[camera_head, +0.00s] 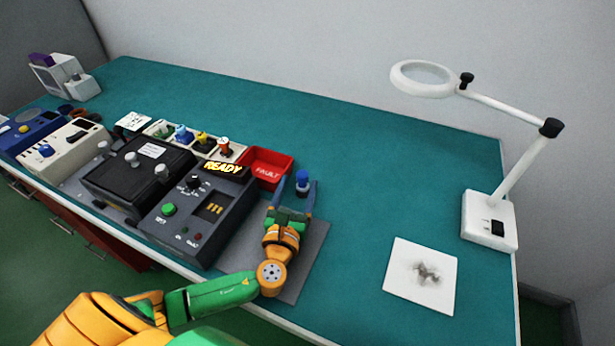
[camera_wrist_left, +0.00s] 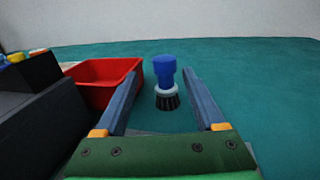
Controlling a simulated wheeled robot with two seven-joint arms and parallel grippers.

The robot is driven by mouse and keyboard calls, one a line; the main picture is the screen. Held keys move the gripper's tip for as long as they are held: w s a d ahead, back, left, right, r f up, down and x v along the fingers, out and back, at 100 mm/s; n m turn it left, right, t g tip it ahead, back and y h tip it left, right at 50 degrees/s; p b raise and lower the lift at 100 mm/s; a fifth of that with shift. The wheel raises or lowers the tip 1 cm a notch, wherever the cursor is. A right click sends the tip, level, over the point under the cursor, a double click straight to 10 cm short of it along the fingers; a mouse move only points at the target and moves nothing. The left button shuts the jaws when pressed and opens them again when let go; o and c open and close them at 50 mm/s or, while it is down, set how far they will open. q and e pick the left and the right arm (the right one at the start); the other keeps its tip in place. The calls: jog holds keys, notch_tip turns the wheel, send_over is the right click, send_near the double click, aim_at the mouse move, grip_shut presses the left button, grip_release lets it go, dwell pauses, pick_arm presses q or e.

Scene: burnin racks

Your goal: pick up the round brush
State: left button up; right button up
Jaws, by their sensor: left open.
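The round brush (camera_head: 302,184) has a blue handle, a pale collar and dark bristles. It stands upright on the teal table, right of the red bin. In the left wrist view the brush (camera_wrist_left: 165,80) sits between and just beyond the fingers, with its bristles down. My left gripper (camera_head: 295,194) is open and empty, with its blue fingers pointing at the brush. In the left wrist view the fingers of the left gripper (camera_wrist_left: 160,88) lie on either side of it with a gap each side. I cannot see my right gripper.
A red bin marked FAULT (camera_head: 267,166) stands close to the left finger. A white smudged sheet (camera_head: 421,274) and a magnifier lamp (camera_head: 489,219) are at the right. The table behind the brush is clear.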

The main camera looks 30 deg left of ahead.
aim_at(304, 172)
pick_arm(q)
jog(key=w+r, duration=0.1)
jog(key=w+r+p, duration=0.1)
jog(key=shift+w, duration=0.4)
jog(key=shift+f+x, duration=0.15)
jog(key=shift+x, duration=0.45)
jog(key=shift+f+x, duration=0.15)
jog(key=shift+x, duration=0.45)
jog(key=shift+w+a+f, duration=0.1)
jog(key=shift+w+f, duration=0.05)
jog(key=shift+w, duration=0.15)
jog(key=shift+s, duration=0.2)
jog(key=c, duration=0.6)
grip_shut()
